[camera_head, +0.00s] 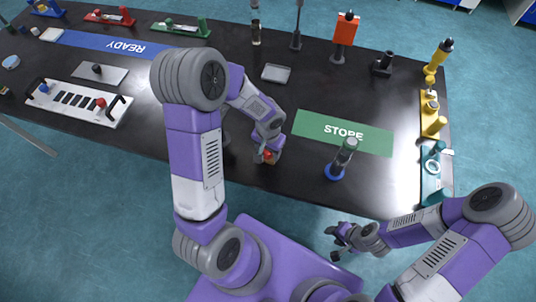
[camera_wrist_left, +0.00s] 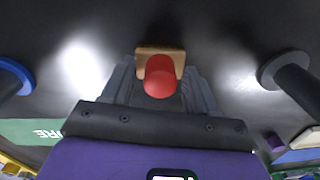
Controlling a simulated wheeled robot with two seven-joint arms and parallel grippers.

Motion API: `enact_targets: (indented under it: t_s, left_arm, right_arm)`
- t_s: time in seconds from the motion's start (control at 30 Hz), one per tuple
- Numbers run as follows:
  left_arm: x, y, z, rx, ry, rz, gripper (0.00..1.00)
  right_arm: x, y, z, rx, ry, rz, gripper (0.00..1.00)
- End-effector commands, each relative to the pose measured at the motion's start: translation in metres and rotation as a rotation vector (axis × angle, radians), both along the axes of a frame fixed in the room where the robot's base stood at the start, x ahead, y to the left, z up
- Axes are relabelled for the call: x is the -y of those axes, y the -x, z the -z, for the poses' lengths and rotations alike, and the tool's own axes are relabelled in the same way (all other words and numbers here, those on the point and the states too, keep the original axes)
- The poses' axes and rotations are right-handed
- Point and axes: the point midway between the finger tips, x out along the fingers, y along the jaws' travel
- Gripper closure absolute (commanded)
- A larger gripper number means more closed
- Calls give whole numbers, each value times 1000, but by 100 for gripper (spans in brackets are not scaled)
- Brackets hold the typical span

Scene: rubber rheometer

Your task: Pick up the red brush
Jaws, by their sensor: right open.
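The red brush (camera_wrist_left: 160,77) has a rounded red handle and a pale wooden block (camera_wrist_left: 160,52). It is between the two fingers of my left gripper (camera_wrist_left: 160,88) in the left wrist view. The fingers lie close on both sides; I cannot tell whether they press on it. In the head view, the brush's red part (camera_head: 268,154) shows at the tip of my left gripper (camera_head: 265,157), low over the black table near its front edge. My right gripper (camera_head: 338,240) is open and empty, off the table's front edge at the lower right.
A grey-topped post on a blue base (camera_head: 335,172) stands right of my left gripper. A green STORE mat (camera_head: 345,132) lies behind it. A small grey tray (camera_head: 275,73) lies further back. Yellow and teal racks (camera_head: 433,115) line the right edge. A white panel (camera_head: 78,102) lies at left.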

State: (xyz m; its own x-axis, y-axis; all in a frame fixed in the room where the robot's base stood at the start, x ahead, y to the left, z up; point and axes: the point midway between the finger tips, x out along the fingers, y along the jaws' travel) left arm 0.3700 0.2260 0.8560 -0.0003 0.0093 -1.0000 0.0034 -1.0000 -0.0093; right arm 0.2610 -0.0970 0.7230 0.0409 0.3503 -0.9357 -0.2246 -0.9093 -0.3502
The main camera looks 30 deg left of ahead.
Motion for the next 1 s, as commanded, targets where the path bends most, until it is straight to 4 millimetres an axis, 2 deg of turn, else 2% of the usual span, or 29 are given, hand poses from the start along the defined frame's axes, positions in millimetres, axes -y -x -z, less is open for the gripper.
enact_targets:
  t_s: [0.03, 0.33, 0.57, 0.67, 1.0]
  left_arm:
    - [0, 0, 0, 0, 0, 0, 50]
    - [0, 0, 0, 0, 0, 0, 96]
    - [0, 0, -1, 1, 0, 0, 96]
    - [0, -1, -10, 3, -1, 0, 96]
    - [0, -1, -76, 4, 0, 0, 96]
  right_arm:
    - [0, 0, 0, 0, 0, 0, 57]
    - [0, 0, 0, 0, 0, 0, 57]
    - [0, 0, 0, 0, 0, 0, 57]
    - [0, 0, -3, 0, 0, 0, 57]
    - [0, 0, -20, 0, 0, 0, 57]
